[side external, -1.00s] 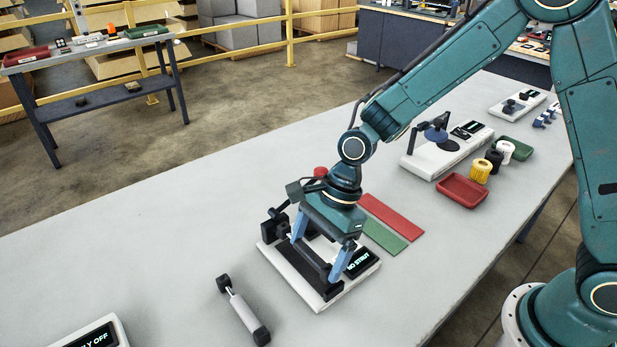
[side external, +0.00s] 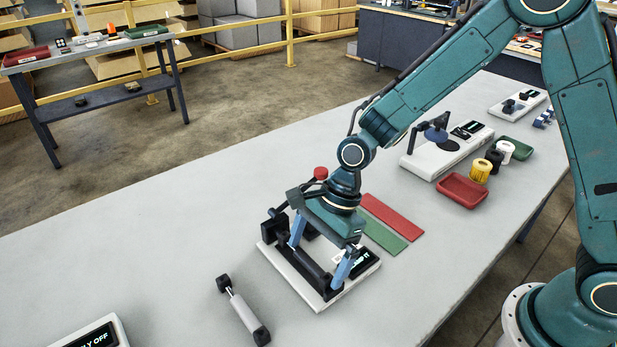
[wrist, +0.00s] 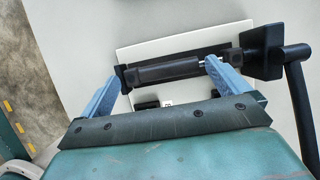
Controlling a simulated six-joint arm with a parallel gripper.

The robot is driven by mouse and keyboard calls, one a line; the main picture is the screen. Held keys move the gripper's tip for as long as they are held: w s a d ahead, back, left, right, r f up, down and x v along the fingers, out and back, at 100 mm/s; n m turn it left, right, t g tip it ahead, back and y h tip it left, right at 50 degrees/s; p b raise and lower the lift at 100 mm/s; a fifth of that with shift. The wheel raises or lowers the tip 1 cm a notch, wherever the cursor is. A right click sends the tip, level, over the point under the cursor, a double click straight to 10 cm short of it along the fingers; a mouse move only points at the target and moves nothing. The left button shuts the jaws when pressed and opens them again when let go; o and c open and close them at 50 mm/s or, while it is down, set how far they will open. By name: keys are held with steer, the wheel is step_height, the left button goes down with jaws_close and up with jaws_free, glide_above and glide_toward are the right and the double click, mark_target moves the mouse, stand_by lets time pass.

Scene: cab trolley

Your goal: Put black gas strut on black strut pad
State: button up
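The black gas strut (wrist: 168,72) lies lengthwise between my two fingers, over the white fixture base. In the side view it (side external: 308,263) lines up with the black strut pad (side external: 333,291). A silver rod shows at the strut's right end in the wrist view. My gripper (side external: 315,262) is low over the fixture, its blue fingers wide apart, one near each end of the strut. Whether the fingertips press on the strut is unclear. The strut's underside contact with the pad is hidden.
A grey strut with black ends (side external: 243,311) lies on the table left of the fixture. Green (side external: 384,236) and red (side external: 391,216) strips lie behind it. A red tray (side external: 462,191) and several small fixtures stand farther right. The table's left part is mostly clear.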

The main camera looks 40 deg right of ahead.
steer(key=shift+r, duration=0.75)
steer(key=v, duration=1.2)
steer(key=s+d+r+n+t+h, duration=0.2)
steer(key=s+d+r+n, duration=0.2)
steer(key=s+d+n, duration=0.3)
steer(key=s+d+r+n+t+h, duration=0.2)
steer(key=s+d+r+n, duration=0.3)
steer(key=s+d+n, duration=0.3)
steer(key=s+n+t, duration=0.1)
steer(key=s+n, duration=0.2)
steer(key=shift+s+d+t+h, duration=0.25)
steer(key=shift+s+t+h, duration=0.05)
